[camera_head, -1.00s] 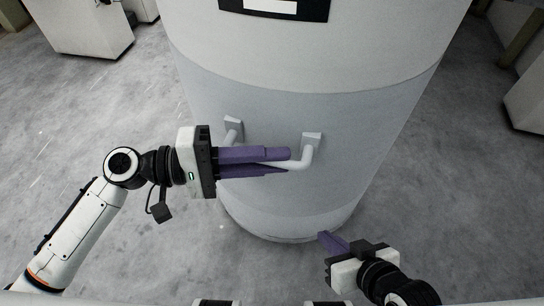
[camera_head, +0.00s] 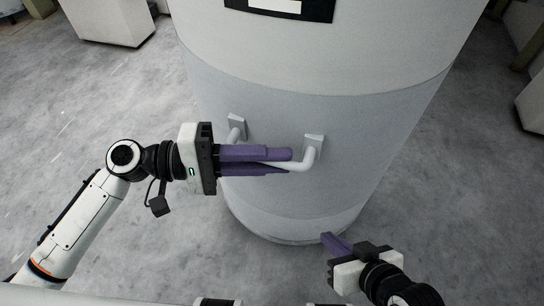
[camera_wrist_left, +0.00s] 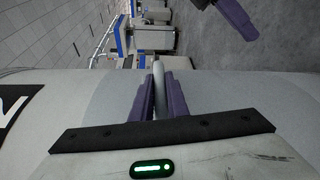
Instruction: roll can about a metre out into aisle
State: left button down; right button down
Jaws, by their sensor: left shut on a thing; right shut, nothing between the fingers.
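The can (camera_head: 380,120) is a large pale grey cylinder standing upright right in front of me, with a dark label with a white patch near the top of the head view. A white bar handle (camera_head: 309,152) sticks out from its side on two mounts. My left gripper (camera_head: 285,161) is shut on the handle, its purple fingers above and below the bar. The left wrist view shows the handle (camera_wrist_left: 158,78) between the fingers. My right gripper (camera_head: 328,239) is shut and empty, low in front of the can's bottom edge. Whether it touches the can I cannot tell.
A white cabinet (camera_head: 110,22) stands on the floor at the upper left. Another pale block (camera_head: 532,105) stands at the right edge. The grey concrete floor (camera_head: 90,110) is bare to the left of the can, and also to its right.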

pick_arm(q)
jog(key=c, duration=1.6)
grip_release()
jog(key=shift+c, duration=0.2)
jog(key=s+a+p, duration=0.1)
jog(key=a, duration=0.9)
jog(key=shift+a+r, duration=0.15)
jog(key=shift+r, duration=0.2)
